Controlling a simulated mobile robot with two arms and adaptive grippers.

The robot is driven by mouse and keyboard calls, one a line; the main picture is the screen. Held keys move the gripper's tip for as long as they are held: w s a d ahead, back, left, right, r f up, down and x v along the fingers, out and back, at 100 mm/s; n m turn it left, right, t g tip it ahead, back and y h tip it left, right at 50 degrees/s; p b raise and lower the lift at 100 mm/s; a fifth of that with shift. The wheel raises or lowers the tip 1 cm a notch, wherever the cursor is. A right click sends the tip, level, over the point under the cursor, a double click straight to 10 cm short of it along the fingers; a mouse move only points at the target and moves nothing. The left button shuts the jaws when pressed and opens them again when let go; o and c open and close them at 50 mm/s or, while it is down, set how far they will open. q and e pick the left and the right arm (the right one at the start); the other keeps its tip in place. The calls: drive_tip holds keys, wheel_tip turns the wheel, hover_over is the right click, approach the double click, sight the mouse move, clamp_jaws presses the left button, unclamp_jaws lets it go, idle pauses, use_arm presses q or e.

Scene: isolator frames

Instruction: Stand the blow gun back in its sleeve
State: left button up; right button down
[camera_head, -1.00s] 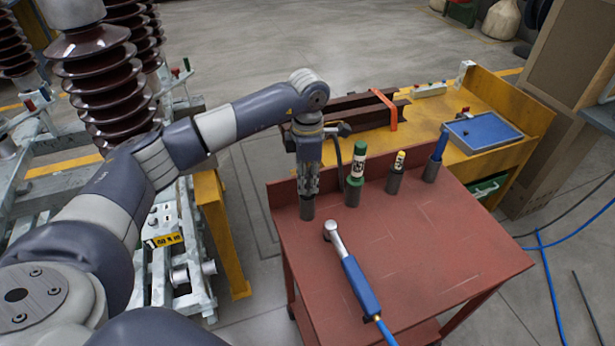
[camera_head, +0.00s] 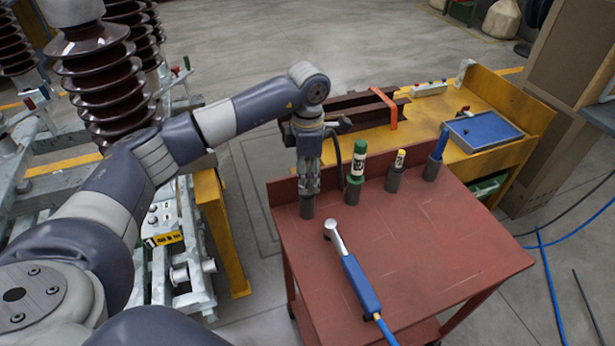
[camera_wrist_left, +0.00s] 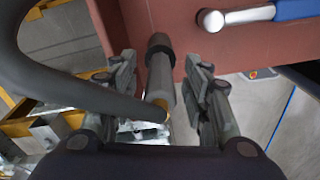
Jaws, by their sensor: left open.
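A grey, rod-shaped tool (camera_wrist_left: 161,82), which I take to be the blow gun, stands between my left fingers in the left wrist view. Its near end has a brass-coloured part, and a thick dark hose (camera_wrist_left: 60,95) curves beside it. Its far end meets a dark sleeve (camera_wrist_left: 158,44) at the edge of the red cart. That sleeve also shows in the head view (camera_head: 307,207) at the cart's far left corner. My left gripper (camera_wrist_left: 168,80) is open, one finger on each side of the tool with gaps. In the head view my gripper (camera_head: 308,185) hides most of the tool. My right gripper is out of view.
A blue-handled tool with a silver head (camera_head: 361,285) lies on the red cart top (camera_head: 440,250). A yellow bench (camera_head: 490,90) stands behind.

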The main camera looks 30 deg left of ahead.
use_arm(q)
wheel_tip(320, 180, up, 11)
drive_tip(key=shift+f, duration=0.1)
idle(0.6)
